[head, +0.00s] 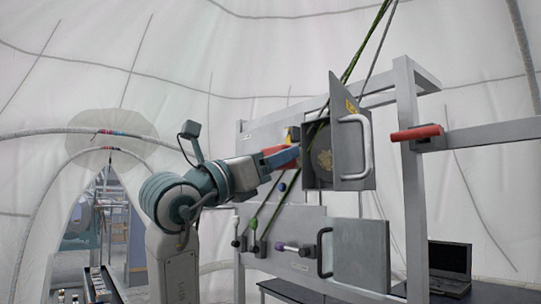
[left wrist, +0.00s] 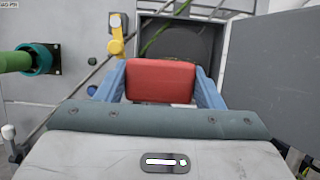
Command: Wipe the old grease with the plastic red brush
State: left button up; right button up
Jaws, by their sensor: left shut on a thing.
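My left gripper (head: 288,157) is shut on the red brush, just left of the opening of a grey metal box (head: 318,180). In the left wrist view the red brush (left wrist: 160,80) sits between the two blue fingers, its flat back toward the camera. The brush hides part of the box opening (left wrist: 185,42) behind it. The old grease looks like a brownish patch (head: 322,160) inside the box in the head view. I cannot tell whether the brush touches it. My right gripper is not in view.
The box door (head: 352,150) stands open to the right, with a white handle. A red cylinder (head: 416,133) sticks out from the frame post. Below are a second grey door (head: 360,250) and several coloured knobs. Ropes hang near the box. A laptop (head: 450,262) stands at lower right.

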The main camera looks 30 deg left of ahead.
pick_arm(q)
jog(key=shift+w, duration=0.3)
jog(key=w, duration=0.1)
jog(key=w+d+p, duration=0.1)
jog(key=w, duration=0.1)
jog(key=shift+w+p, duration=0.25)
jog(key=shift+p, duration=0.05)
jog(key=shift+w+d, duration=0.3)
jog(key=shift+w, duration=0.5)
jog(key=shift+w+d, duration=0.1)
jog(key=shift+w, duration=0.2)
jog(key=shift+d, duration=0.1)
